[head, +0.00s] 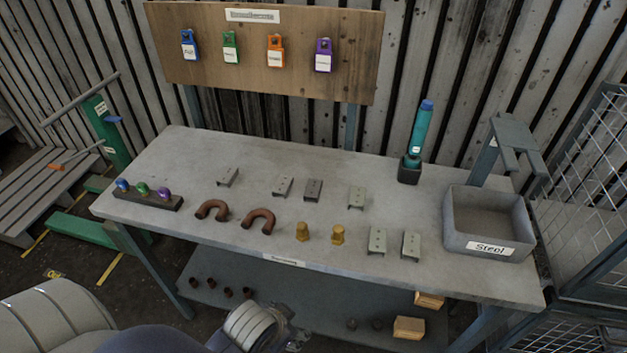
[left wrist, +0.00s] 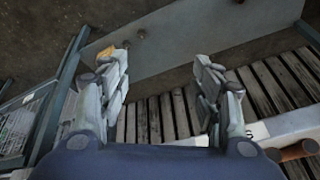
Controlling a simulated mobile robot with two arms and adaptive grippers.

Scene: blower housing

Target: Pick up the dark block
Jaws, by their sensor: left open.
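A long dark block (head: 147,200) lies at the left end of the grey workbench (head: 190,155), with a blue, a green and a purple knob on top. Another dark piece, a small flat bracket (head: 313,190), lies mid-bench among lighter ones; I cannot tell for certain which is meant. My left gripper (head: 297,335) is low in front of the bench, apart from both. In the left wrist view the left gripper (left wrist: 160,70) has its fingers wide apart with nothing between them. Neither dark piece is clearly visible there. My right gripper is not in view.
Two rust-brown U-shaped pipes (head: 258,219), brass fittings (head: 338,234) and several grey brackets (head: 377,240) lie on the bench. A grey "Steel" bin (head: 488,247) and a teal tool (head: 420,130) stand right. A lower shelf (head: 300,295) holds wooden blocks (head: 409,327).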

